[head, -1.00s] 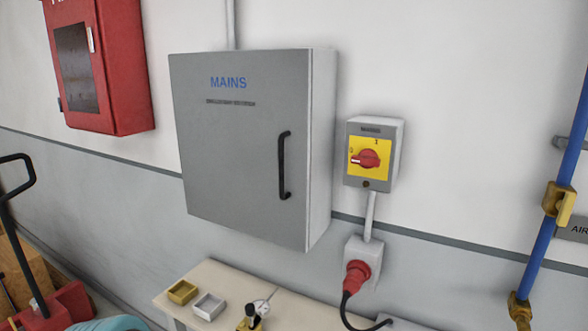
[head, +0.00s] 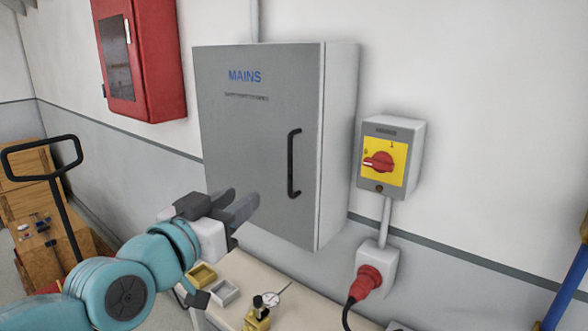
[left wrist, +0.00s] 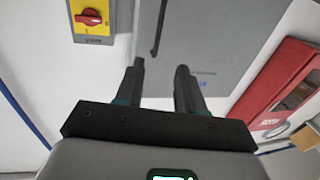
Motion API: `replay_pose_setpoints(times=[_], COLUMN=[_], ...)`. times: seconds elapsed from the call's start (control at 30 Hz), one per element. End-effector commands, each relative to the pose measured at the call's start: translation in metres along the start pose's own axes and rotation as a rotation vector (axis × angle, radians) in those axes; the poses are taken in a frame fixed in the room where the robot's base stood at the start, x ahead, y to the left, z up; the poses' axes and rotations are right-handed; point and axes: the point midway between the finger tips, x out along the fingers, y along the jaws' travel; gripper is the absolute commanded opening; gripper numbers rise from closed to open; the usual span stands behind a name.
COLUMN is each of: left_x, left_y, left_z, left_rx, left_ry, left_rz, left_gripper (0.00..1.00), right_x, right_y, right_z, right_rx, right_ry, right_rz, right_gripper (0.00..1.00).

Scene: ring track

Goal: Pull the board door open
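The grey board door (head: 255,140) marked MAINS is shut on its wall cabinet in the head view. Its black bar handle (head: 293,163) stands upright near the door's right edge. My left gripper (head: 243,203) is in front of the door's lower part, left of and a little below the handle, apart from it. In the left wrist view its two fingers (left wrist: 160,80) are spread with nothing between them. The handle (left wrist: 158,28) shows there beyond the fingertips, near the top. My right gripper is in neither view.
A grey switch box (head: 390,158) with a red rotary knob is on the wall right of the cabinet, above a red plug (head: 367,283). A red wall cabinet (head: 150,60) hangs at left. A bench (head: 300,312) with small trays stands below. A pallet truck handle (head: 45,160) is at far left.

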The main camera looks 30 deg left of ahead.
Motion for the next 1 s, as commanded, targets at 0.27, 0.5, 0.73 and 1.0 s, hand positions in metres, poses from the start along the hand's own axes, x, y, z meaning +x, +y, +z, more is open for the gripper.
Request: replay_pose_setpoints(times=[0.27,0.5,0.73,1.0], left_x=[0.056,0.114,0.152,0.163], left_y=[0.002,0.005,0.007,0.007], left_z=[0.003,0.001,0.0,0.001], left_rx=[0.001,0.001,0.001,-0.001], left_ry=[-0.006,-0.005,-0.004,-0.001], left_rz=[0.003,0.005,0.007,0.006], left_gripper=[0.38,0.38,0.38,0.38], right_x=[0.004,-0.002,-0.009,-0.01], right_y=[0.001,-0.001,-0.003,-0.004], right_z=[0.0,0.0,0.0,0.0], right_rx=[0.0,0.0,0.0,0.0], right_ry=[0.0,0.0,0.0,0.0], right_rz=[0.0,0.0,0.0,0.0], right_gripper=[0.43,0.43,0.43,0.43])
